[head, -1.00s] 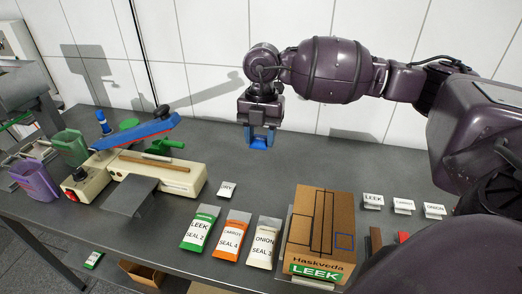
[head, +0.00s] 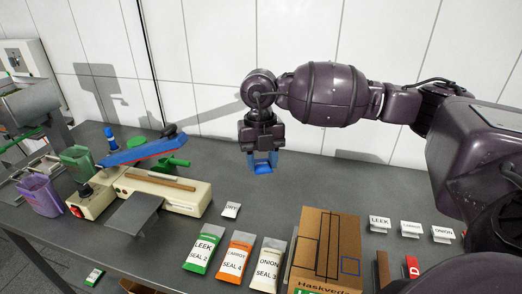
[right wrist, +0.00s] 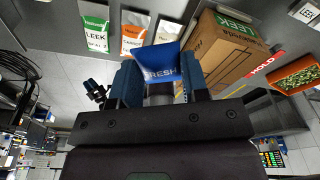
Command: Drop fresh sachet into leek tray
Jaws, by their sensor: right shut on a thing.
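My right gripper (head: 263,162) is shut on the blue fresh sachet (head: 263,168), above the rear middle of the grey table. In the right wrist view the sachet (right wrist: 159,64) shows the word FRESH between the fingers (right wrist: 160,82). A cardboard box (head: 325,245) stands at the front right of the table. A green leek pouch (head: 204,251) lies to its left, and a small leek card (head: 380,223) stands to its right. I cannot pick out a leek tray for certain. My left gripper is not in view.
A sealer with a blue arm (head: 140,150) stands on the left, with purple (head: 40,194) and green (head: 78,163) bins beyond it. The table behind the box is clear.

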